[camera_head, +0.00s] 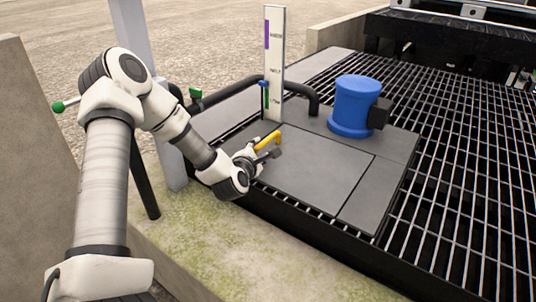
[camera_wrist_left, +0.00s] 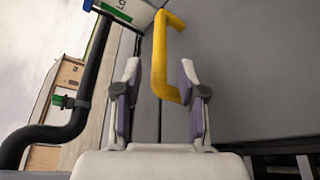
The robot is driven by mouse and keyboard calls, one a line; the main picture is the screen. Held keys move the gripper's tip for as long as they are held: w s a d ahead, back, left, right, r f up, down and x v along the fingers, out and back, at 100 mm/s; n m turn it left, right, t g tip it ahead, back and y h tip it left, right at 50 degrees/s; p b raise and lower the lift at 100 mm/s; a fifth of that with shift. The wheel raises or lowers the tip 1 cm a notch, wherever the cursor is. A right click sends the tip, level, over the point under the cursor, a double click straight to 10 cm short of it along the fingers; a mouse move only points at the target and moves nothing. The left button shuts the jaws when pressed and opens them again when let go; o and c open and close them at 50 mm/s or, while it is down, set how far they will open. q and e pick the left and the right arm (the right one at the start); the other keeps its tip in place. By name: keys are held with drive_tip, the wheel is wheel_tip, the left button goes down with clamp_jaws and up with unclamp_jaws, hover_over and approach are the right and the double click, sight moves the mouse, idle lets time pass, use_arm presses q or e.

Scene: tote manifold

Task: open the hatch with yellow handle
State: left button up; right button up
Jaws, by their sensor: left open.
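The hatch (camera_head: 309,172) is a flat dark grey panel lying shut among other plates on the grating. Its yellow handle (camera_head: 267,143) stands up near the panel's left end. My left gripper (camera_head: 262,153) is at the handle in the head view, with its jaws open. In the left wrist view the handle (camera_wrist_left: 161,65) rises ahead of the left gripper (camera_wrist_left: 157,95), its lower end between the two spread fingers and closer to the right one. I cannot tell whether a finger touches it. My right gripper is not in view.
A blue motor-like cylinder (camera_head: 352,106) stands on the plates right of the hatch. A white marked gauge post (camera_head: 274,60) and a black pipe (camera_head: 298,90) stand behind the handle. Open grating (camera_head: 460,150) spreads right. A mossy concrete ledge (camera_head: 215,250) runs in front.

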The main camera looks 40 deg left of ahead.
sight(264, 143)
use_arm(q)
drive_tip(key=b+x, duration=0.2)
drive_tip(key=x, duration=0.4)
drive_tip(key=shift+d, duration=0.1)
drive_tip(key=shift+w+a, duration=0.2)
drive_tip(key=shift+w, duration=0.2)
clamp_jaws()
